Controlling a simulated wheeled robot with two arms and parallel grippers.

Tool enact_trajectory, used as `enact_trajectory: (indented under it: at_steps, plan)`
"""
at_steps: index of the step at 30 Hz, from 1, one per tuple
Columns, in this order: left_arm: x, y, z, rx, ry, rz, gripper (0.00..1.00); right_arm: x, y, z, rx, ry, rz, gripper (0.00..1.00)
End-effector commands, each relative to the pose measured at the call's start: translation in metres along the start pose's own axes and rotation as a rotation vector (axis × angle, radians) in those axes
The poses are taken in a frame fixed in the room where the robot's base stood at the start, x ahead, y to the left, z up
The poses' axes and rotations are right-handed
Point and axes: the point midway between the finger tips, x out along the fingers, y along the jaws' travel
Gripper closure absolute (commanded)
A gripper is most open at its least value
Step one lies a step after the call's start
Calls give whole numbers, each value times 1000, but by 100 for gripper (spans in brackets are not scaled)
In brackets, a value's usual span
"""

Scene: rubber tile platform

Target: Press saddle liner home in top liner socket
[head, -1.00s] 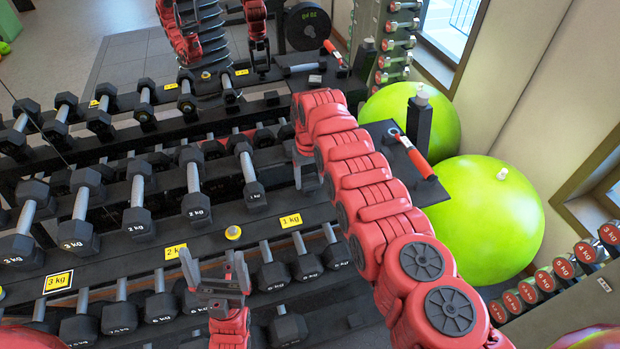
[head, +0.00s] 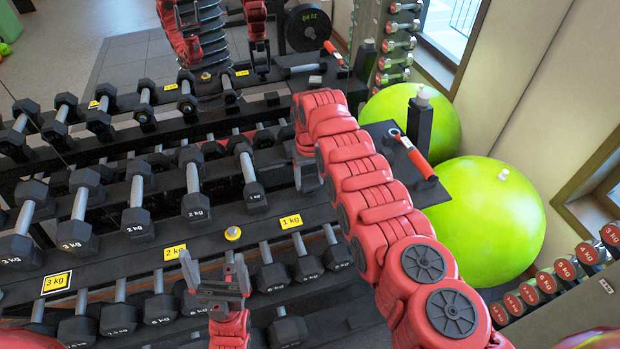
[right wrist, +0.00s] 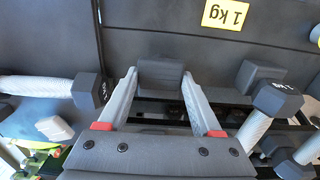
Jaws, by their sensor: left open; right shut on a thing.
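My right gripper (right wrist: 160,80) is shut on a dark grey block, which I take to be the saddle liner (right wrist: 160,70). The block sits between the fingertips in the right wrist view, over the dark rack. I cannot tell whether it touches the rack or sits in a socket. In the head view my right arm covers most of that spot. No liner socket can be made out clearly. My left gripper (head: 214,278) is open and empty in front of the lower dumbbell row, left of the right arm.
Dumbbells (head: 193,185) fill the rack tiers, with yellow weight labels (head: 291,221) along the edges. A small shelf (head: 382,130) holds a red-handled tool (head: 416,158). Green balls (head: 490,220) stand at the right.

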Motion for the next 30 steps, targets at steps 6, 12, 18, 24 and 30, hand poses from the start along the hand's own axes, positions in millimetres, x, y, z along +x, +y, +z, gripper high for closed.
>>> enact_trajectory:
  at_steps: [6, 12, 18, 24, 30]
  plan:
    - [-7, 0, 1, 0, 0, 0, 4, 8, 0, 0, 0, 0, 0, 100]
    - [-13, 1, 2, 0, 0, 0, 4, 14, 0, 0, 0, 0, 0, 100]
    - [-13, 1, 2, 0, 0, 0, 4, 14, 0, 0, 0, 0, 0, 100]
    - [-14, 1, 2, 0, 0, 0, 4, 15, 0, 0, 0, 0, 0, 100]
    - [-14, 1, 2, 0, 0, 0, 4, 15, 0, 0, 0, 0, 0, 100]
